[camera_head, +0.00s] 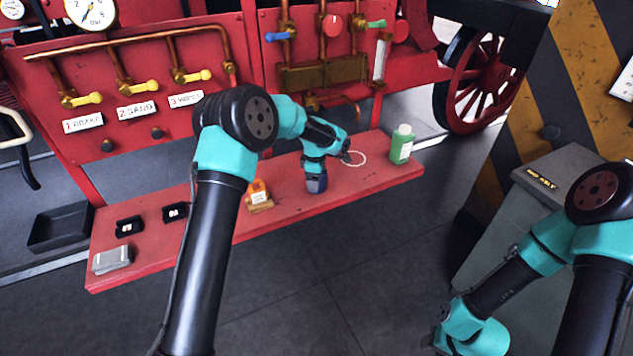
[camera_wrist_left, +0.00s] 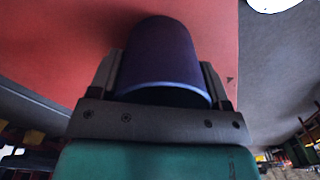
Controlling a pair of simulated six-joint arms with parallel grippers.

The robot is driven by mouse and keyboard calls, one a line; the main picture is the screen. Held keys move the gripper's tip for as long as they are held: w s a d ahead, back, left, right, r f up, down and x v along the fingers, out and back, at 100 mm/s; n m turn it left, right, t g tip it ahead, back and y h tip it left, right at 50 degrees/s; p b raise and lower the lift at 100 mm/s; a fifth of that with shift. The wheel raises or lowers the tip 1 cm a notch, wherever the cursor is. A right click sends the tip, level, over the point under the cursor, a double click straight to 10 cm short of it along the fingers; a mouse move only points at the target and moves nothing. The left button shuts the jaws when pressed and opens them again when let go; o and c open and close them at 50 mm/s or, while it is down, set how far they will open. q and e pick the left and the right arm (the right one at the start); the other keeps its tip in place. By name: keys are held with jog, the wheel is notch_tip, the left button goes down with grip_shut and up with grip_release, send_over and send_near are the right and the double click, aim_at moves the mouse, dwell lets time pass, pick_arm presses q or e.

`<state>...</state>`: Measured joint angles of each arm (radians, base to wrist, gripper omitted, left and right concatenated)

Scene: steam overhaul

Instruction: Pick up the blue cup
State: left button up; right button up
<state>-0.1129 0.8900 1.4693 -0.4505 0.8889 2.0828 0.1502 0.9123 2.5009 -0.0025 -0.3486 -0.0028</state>
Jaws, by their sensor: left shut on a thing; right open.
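The dark blue cup (camera_head: 317,184) is at the red shelf, near its middle, below my left wrist. My left gripper (camera_head: 315,170) comes down on it from above and is shut on it. In the left wrist view the cup (camera_wrist_left: 160,55) sits between the two fingers of my left gripper (camera_wrist_left: 160,80), its rim toward the gripper. I cannot tell whether its base touches the shelf. My right arm is at the lower right of the head view, but its gripper is outside the picture.
The red shelf (camera_head: 225,235) also holds a green bottle (camera_head: 402,144), an orange item (camera_head: 258,194), small black items (camera_head: 130,226) and a grey box (camera_head: 112,260). A panel with valves and pipes rises behind. A grey pedestal (camera_head: 505,225) stands right.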

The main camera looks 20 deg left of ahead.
pick_arm(q)
jog(key=shift+c, duration=1.1)
jog(key=shift+r, duration=0.1)
jog(key=shift+r, duration=0.45)
notch_tip(320, 180, up, 3)
jog(key=shift+f, duration=0.1)
jog(key=s+d, duration=0.2)
jog(key=s, duration=0.5)
jog(key=s+d+r, duration=0.1)
jog(key=s+d, duration=0.1)
jog(key=s, duration=0.6)
jog(key=shift+s+d, duration=0.2)
jog(key=shift+d, duration=0.05)
